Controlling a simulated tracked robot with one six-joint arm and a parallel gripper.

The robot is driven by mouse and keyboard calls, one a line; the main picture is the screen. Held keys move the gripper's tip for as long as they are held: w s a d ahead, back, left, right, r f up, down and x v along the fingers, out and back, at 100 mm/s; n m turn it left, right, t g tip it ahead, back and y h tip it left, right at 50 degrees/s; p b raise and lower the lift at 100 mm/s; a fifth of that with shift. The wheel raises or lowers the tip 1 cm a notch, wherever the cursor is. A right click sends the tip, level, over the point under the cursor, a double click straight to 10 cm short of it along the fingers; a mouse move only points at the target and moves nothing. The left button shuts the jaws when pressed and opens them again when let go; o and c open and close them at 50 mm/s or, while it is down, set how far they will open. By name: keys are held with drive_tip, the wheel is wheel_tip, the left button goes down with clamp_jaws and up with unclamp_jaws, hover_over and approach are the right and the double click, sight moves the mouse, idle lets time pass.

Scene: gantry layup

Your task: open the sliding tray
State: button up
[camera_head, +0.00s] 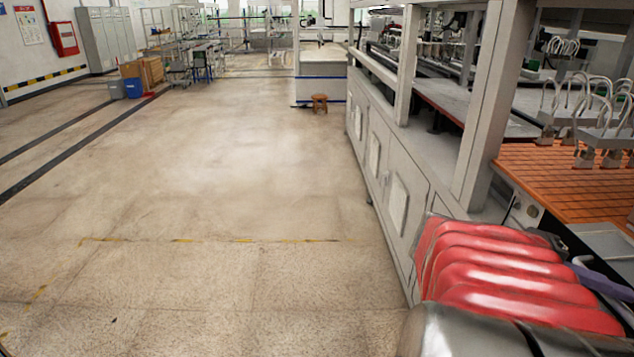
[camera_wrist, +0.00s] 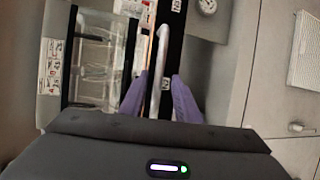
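In the wrist view, a pale upright handle bar (camera_wrist: 155,72) stands in front of a dark panel (camera_wrist: 176,45) with small white labels. I take this to be the front of the sliding tray, though its edges are partly hidden. My gripper (camera_wrist: 159,98) has purple fingers, one on each side of the lower part of the bar. The fingers are apart, and a gap shows between the bar and the right finger. Contact of the left finger cannot be told.
A clear-fronted compartment (camera_wrist: 97,62) is left of the handle in the wrist view. In the head view, the grey machine cabinet (camera_head: 385,165) lines the right side. The floor (camera_head: 200,190) at left is open.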

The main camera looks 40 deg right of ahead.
drive_tip(key=shift+v, duration=0.8)
drive_tip(key=v, duration=1.2)
drive_tip(key=shift+w+f, duration=0.1)
